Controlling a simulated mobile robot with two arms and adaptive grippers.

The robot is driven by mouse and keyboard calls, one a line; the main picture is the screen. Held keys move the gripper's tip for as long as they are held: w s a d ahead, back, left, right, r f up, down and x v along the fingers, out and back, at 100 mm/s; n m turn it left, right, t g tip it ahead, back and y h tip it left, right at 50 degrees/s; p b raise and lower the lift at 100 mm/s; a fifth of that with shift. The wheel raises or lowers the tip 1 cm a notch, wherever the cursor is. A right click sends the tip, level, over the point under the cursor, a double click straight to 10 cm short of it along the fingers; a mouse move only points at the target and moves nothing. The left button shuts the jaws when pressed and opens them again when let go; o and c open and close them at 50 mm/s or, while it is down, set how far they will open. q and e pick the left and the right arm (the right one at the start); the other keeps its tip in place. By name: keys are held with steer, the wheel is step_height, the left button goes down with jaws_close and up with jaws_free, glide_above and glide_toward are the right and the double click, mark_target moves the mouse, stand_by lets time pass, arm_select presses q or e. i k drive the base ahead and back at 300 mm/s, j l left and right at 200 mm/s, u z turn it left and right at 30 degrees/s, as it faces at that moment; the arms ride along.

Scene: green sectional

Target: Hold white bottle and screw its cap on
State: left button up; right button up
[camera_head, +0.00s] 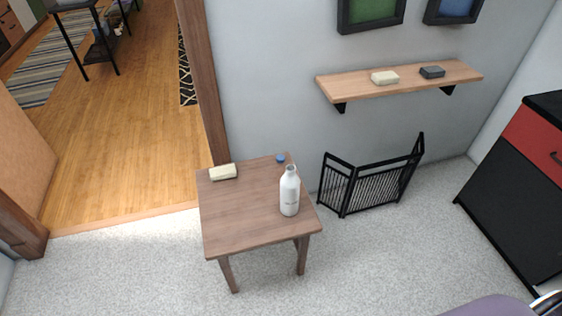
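The white bottle (289,194) stands upright near the right side of a small brown wooden table (238,214). Its neck has no cap on it. A small blue cap (281,159) lies on the table near the back right corner, behind the bottle and apart from it. Neither of my grippers shows in the head view.
A cream block (223,172) lies at the table's back left. A wall shelf (400,83) above right holds a cream block (385,77) and a dark block (432,72). A black folding screen (371,181) stands right of the table. Carpet in front is clear.

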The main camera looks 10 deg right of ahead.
mark_target(290, 181)
steer(key=l+u, duration=0.3)
steer(key=l, duration=0.35)
steer(key=l+u, duration=0.3)
steer(key=l, duration=0.35)
steer(key=k+l+u, duration=0.15)
steer(key=l+u, duration=0.2)
steer(key=l, duration=0.3)
